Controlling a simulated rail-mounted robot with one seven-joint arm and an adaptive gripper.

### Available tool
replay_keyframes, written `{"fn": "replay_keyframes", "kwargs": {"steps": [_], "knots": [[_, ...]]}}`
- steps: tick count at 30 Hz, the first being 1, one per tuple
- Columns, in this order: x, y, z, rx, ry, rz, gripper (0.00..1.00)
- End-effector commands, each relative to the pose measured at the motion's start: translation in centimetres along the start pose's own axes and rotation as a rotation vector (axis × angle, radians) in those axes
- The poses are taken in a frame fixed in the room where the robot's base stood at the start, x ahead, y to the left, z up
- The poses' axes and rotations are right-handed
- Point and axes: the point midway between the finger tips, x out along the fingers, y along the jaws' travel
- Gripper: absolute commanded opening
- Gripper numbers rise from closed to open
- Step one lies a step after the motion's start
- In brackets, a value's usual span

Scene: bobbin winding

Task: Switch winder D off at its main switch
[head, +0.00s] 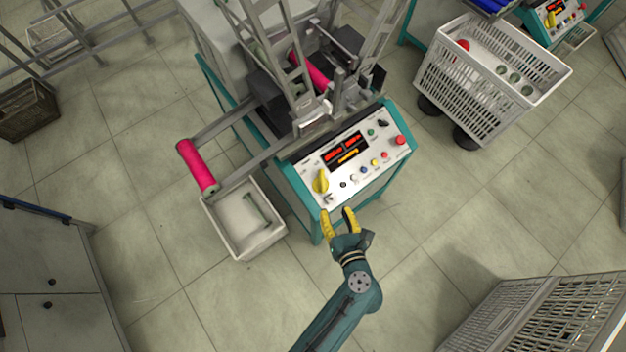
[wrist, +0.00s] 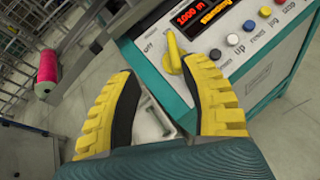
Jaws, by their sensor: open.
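The winder (head: 362,150) stands in the upper middle of the head view, with a sloped white control panel on a teal frame. Its main switch is a yellow rotary knob (head: 320,181) at the panel's left end. In the wrist view the knob (wrist: 174,52) lies beyond my fingertips, near an "OFF" label. The red and orange display (head: 345,150) is lit; it also shows in the wrist view (wrist: 197,14). My gripper (head: 338,213) is open and empty, just in front of the panel's lower left corner. Its yellow fingers (wrist: 165,72) are spread wide, apart from the knob. No winder letter is readable.
Coloured buttons (head: 374,162) and a red stop button (head: 400,140) sit right of the knob. A pink bobbin (head: 196,166) sticks out at the left above a pale bin (head: 243,222). A grey crate cart (head: 488,80) stands at the upper right. Floor is free around my arm.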

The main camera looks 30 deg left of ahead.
Motion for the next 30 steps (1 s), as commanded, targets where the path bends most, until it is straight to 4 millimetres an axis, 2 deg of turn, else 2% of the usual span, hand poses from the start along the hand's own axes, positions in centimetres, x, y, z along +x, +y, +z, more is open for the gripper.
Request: {"fn": "replay_keyframes", "kwargs": {"steps": [1, 4, 8, 11, 24, 30], "knots": [[0.5, -0.6, -3.1, 0.009, 0.003, -0.009, 0.46], [0.5, -0.8, -4.6, 0.021, 0.009, -0.017, 0.46], [0.9, -0.9, -4.5, 0.020, 0.008, -0.019, 0.46], [2.4, -0.9, -4.5, 0.018, 0.009, -0.016, 0.46], [13.0, -1.1, -4.8, 0.015, 0.009, -0.015, 0.46], [16.1, -1.1, -4.7, 0.017, 0.009, -0.018, 0.46]]}}
